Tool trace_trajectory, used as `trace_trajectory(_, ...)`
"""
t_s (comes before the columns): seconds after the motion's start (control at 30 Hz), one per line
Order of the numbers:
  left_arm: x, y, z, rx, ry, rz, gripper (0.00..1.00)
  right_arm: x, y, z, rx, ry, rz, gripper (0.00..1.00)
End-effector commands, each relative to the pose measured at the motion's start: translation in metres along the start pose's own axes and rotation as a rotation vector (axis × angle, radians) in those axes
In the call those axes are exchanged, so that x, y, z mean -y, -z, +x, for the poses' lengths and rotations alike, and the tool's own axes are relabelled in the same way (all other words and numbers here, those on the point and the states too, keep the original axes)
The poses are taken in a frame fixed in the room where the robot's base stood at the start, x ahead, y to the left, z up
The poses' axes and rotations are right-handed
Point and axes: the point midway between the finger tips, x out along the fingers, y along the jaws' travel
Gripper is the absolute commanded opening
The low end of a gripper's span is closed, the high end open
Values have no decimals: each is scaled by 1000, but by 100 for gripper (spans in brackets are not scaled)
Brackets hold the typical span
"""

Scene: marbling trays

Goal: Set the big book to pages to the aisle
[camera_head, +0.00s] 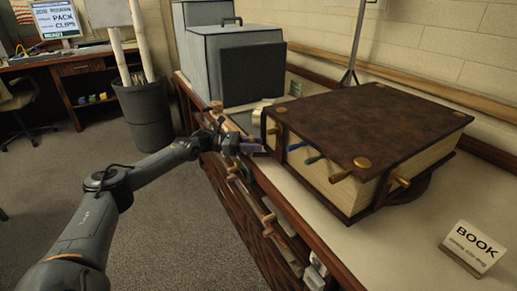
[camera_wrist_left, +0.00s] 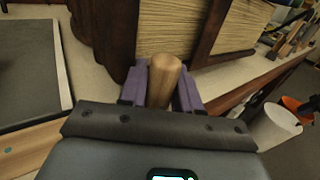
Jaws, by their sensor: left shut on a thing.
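The big book (camera_head: 375,112) lies flat on the counter, with a mottled brown cover and brass corner bosses. Cream page edges show on its near-left side and its front end, with dark straps and several short pegs, some coloured. A dark round base (camera_head: 412,190) shows under its right end. My left gripper (camera_head: 250,147) is at the book's left corner. In the left wrist view, the purple fingers of my left gripper (camera_wrist_left: 162,92) are shut on a wooden peg (camera_wrist_left: 165,72) beside the book's pages (camera_wrist_left: 180,28). Where the peg joins is hidden. My right gripper is out of view.
A BOOK sign (camera_head: 474,248) stands on the counter at the right. Grey boxes (camera_head: 238,66) stand behind the book's left end, and a thin stand (camera_head: 354,45) rises behind it. Pegs and tools line the counter's front edge (camera_head: 292,217). The carpeted aisle (camera_head: 170,215) is open.

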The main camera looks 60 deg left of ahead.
Motion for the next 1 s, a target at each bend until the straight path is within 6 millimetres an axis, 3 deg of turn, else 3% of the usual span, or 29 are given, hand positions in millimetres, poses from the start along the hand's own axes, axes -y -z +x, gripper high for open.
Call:
trace_trajectory(0.2,0,2,1,-1,-1,-3,0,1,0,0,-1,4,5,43)
trace_trajectory(0.23,0,2,2,-1,-1,-3,34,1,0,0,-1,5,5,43)
trace_trajectory(0.37,0,2,2,-1,0,-4,53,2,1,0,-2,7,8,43)
trace_trajectory(1.0,0,4,-1,-4,-1,-8,53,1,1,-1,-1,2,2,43)
